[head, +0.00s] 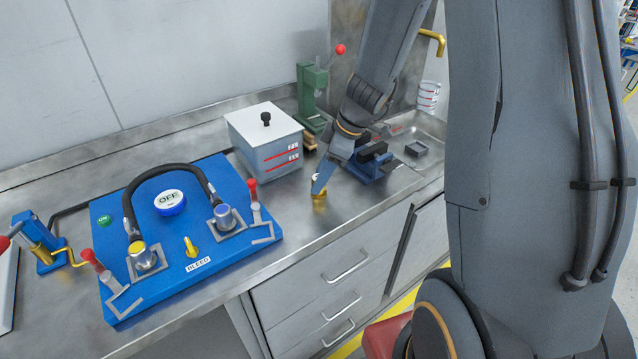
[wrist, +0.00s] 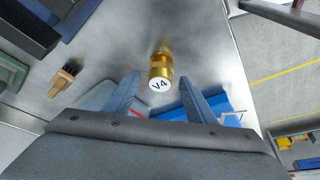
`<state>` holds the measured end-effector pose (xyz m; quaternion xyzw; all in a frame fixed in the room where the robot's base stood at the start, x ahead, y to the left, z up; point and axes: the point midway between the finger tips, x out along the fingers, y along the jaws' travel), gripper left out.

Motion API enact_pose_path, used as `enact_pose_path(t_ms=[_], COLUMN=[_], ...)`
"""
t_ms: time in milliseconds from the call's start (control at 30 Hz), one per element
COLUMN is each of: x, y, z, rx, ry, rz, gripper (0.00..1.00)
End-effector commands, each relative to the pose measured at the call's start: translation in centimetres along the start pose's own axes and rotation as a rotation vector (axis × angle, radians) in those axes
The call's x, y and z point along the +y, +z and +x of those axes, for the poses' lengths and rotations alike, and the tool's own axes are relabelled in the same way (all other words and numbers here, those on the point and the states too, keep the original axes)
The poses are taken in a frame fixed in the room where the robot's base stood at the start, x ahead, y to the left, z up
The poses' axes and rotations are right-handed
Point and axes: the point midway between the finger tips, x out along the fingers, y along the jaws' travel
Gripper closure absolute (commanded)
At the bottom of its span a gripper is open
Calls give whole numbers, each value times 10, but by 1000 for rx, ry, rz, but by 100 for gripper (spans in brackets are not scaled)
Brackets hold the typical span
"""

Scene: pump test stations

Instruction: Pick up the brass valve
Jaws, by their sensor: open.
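The brass valve (wrist: 162,68) stands on the steel worktop. It is a gold cylinder with a white round label reading V4. In the head view the valve (head: 319,193) shows near the front edge of the counter, partly hidden by my gripper (head: 321,182). In the wrist view my gripper (wrist: 160,92) is open, with one blue-grey finger on each side below the valve. The valve lies between and just beyond the fingertips in that view. I cannot tell whether a finger touches it.
A white box (head: 263,140) with a black knob stands left of the valve. A blue vise (head: 370,160) stands behind it to the right, and a green press (head: 312,98) at the back. A blue pump board (head: 190,262) covers the left. A wooden brush (wrist: 65,76) lies nearby.

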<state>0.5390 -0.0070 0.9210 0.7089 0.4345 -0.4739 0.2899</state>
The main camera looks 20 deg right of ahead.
Motion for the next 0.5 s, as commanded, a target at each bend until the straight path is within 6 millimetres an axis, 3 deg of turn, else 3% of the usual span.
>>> enact_pose_path(t_ms=[200, 467, 500], x=[0, 0, 0], y=[-1, 0, 0], z=[18, 20, 20], rx=[0, 0, 0], ry=[0, 1, 1], rz=[-1, -1, -1], gripper=[50, 50, 56])
